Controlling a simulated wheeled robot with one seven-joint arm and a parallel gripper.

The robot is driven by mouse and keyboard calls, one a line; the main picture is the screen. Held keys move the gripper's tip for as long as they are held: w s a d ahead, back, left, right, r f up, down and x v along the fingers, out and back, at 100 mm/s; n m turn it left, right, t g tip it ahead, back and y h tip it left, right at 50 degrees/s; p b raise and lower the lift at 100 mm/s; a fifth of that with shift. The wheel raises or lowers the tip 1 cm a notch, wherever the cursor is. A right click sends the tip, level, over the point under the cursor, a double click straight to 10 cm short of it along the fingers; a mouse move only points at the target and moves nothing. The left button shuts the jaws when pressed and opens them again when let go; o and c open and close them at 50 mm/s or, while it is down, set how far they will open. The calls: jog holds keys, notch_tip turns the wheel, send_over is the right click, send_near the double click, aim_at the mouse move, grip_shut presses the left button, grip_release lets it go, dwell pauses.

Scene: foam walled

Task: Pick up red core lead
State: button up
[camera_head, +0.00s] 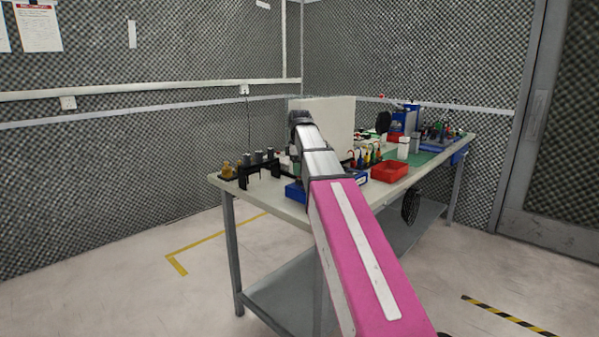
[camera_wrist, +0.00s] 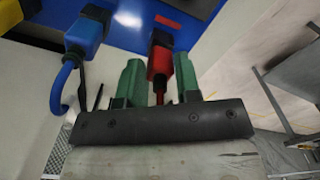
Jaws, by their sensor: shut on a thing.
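The red core lead (camera_wrist: 160,60) shows in the wrist view, with a red plug body and a dark upper part. My gripper (camera_wrist: 157,78) has green fingers on both sides of it and is shut on it. The lead's top end lies close to a blue surface (camera_wrist: 125,30); I cannot tell whether they touch. In the head view my grey and pink arm reaches over the workbench and hides the gripper and the held lead.
A blue lead (camera_wrist: 85,35) hangs close to the left of my gripper. On the workbench (camera_head: 270,200), several coloured leads (camera_head: 364,157) stand right of my arm, near a red bin (camera_head: 389,172). A black rack (camera_head: 262,163) stands left. Floor around the bench is free.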

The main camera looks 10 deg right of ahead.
jog(key=r, duration=0.2)
jog(key=a+r, duration=0.1)
jog(key=r, duration=0.1)
jog(key=shift+r, duration=0.15)
jog(key=s+a+r, duration=0.1)
jog(key=a+r, duration=0.5)
jog(key=a, duration=0.4)
jog(key=shift+s+a+r, duration=0.15)
jog(key=shift+s+a, duration=0.05)
jog(key=shift+a, duration=0.1)
